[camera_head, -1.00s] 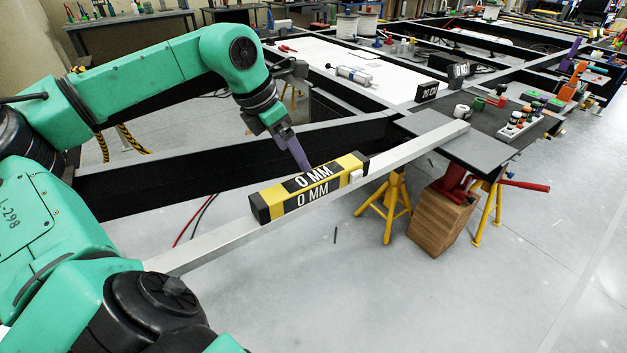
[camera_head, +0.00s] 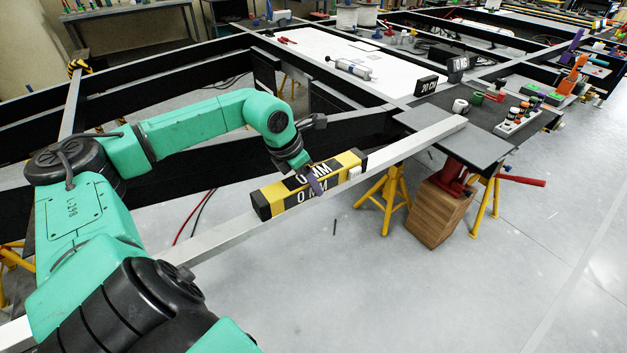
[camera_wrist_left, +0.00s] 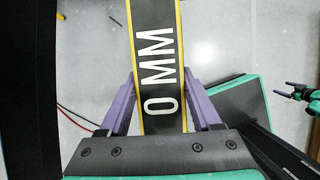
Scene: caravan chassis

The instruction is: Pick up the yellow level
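The yellow level (camera_head: 277,202), yellow and black with "0 MM" on its faces, lies on a long grey metal beam (camera_head: 408,143). My left gripper (camera_head: 314,181) is at the level, with one purple finger in front of its near face. In the left wrist view the level (camera_wrist_left: 158,60) runs between the two purple fingers of my left gripper (camera_wrist_left: 160,85). Their tips are at its edges; whether they press on it I cannot tell. My right gripper (camera_wrist_left: 293,91) shows small at the right edge of the left wrist view, its prongs apart and empty.
Black chassis rails (camera_head: 130,80) run behind the beam. A yellow stand (camera_head: 388,190) and wooden block (camera_head: 438,212) stand below. The floor at front right is clear.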

